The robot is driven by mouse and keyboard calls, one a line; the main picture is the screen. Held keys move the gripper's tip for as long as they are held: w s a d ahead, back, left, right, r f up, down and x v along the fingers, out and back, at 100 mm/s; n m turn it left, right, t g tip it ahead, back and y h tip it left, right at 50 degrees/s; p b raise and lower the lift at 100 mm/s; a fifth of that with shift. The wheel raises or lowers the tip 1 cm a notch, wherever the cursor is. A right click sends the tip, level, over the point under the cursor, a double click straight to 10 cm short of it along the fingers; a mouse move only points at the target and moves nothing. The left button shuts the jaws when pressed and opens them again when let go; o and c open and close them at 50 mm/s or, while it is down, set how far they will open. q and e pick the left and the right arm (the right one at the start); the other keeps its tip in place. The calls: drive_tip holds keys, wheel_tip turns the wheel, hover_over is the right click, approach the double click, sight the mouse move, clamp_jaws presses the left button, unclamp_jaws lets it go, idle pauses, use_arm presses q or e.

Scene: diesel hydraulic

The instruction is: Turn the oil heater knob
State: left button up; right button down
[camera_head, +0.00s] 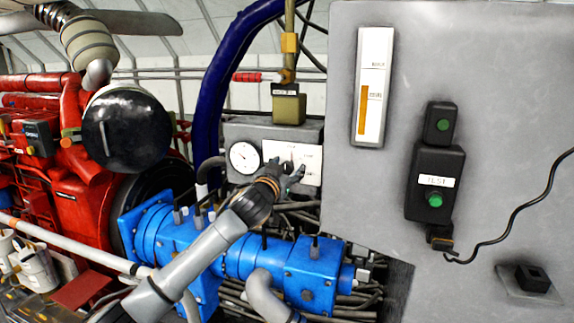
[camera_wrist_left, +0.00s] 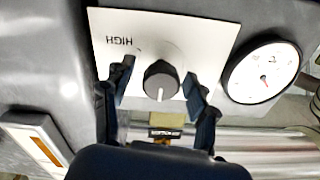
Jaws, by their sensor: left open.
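The oil heater knob (camera_wrist_left: 161,80) is a dark round knob with a white pointer mark, on a white plate (camera_wrist_left: 110,25) marked HIGH in the left wrist view. In the head view the white plate (camera_head: 312,158) is on a grey box, and the knob is partly hidden by my gripper. My left gripper (camera_head: 292,172) is in front of the plate. In the left wrist view its open fingers (camera_wrist_left: 160,84) are on either side of the knob, with gaps between them and it. My right gripper is not in view.
A round gauge (camera_head: 243,157) is left of the plate. A large grey panel (camera_head: 480,60) with a level indicator (camera_head: 373,85) and a green-button TEST box (camera_head: 434,185) stands to the right. Blue machinery (camera_head: 290,270) lies below my arm, and a dark blue hose (camera_head: 212,90) rises at the left.

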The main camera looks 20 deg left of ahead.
use_arm(q)
drive_tip(key=shift+w, duration=0.1)
drive_tip(key=c, duration=1.2)
